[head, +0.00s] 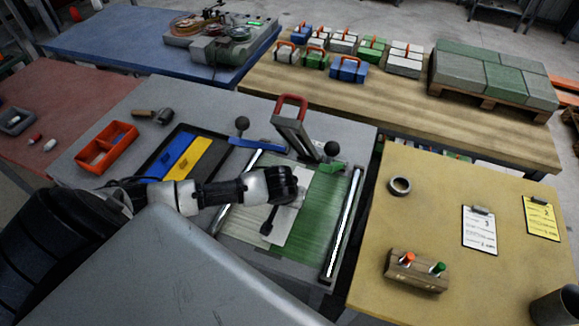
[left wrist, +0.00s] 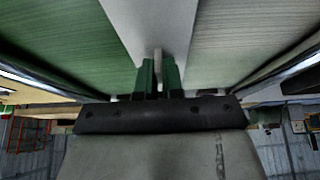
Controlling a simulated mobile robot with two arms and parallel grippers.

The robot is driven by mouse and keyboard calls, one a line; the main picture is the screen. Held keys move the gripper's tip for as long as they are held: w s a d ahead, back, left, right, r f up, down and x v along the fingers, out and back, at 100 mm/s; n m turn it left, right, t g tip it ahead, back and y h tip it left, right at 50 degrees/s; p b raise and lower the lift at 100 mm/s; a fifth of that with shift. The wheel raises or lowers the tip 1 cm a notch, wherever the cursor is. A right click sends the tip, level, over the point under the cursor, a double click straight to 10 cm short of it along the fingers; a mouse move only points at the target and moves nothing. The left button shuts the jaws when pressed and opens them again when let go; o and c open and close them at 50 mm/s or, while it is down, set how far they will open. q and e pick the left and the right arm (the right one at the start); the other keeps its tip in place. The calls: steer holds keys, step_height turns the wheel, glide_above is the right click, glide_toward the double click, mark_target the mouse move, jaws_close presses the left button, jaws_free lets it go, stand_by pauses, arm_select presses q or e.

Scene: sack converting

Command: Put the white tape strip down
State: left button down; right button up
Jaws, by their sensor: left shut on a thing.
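The white tape strip (head: 283,222) is a pale band over the meeting line of a green panel (head: 322,205) and a grey-green panel (head: 243,222) on the framed bench plate. It also shows in the left wrist view (left wrist: 152,22), running away from my fingers. My left gripper (head: 283,186) is over the strip; its fingers in the left wrist view (left wrist: 158,76) are shut on a narrow pale part of it. The strip looks flat along the panels, but I cannot tell whether all of it touches. My right gripper is not in view.
An upright red-handled press arm (head: 291,115) and clamps with black knobs stand at the plate's back. A metal rail (head: 343,225) edges its right side. An orange tray (head: 107,147) sits left. The yellow table (head: 440,180) holds a tape roll (head: 399,186).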

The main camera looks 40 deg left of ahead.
arm_select(q)
steer(key=shift+f, duration=0.1)
steer(key=c, duration=1.3)
jaws_free()
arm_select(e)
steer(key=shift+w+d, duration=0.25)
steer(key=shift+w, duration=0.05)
arm_select(q)
steer(key=shift+o, duration=0.2)
steer(key=v, duration=1.2)
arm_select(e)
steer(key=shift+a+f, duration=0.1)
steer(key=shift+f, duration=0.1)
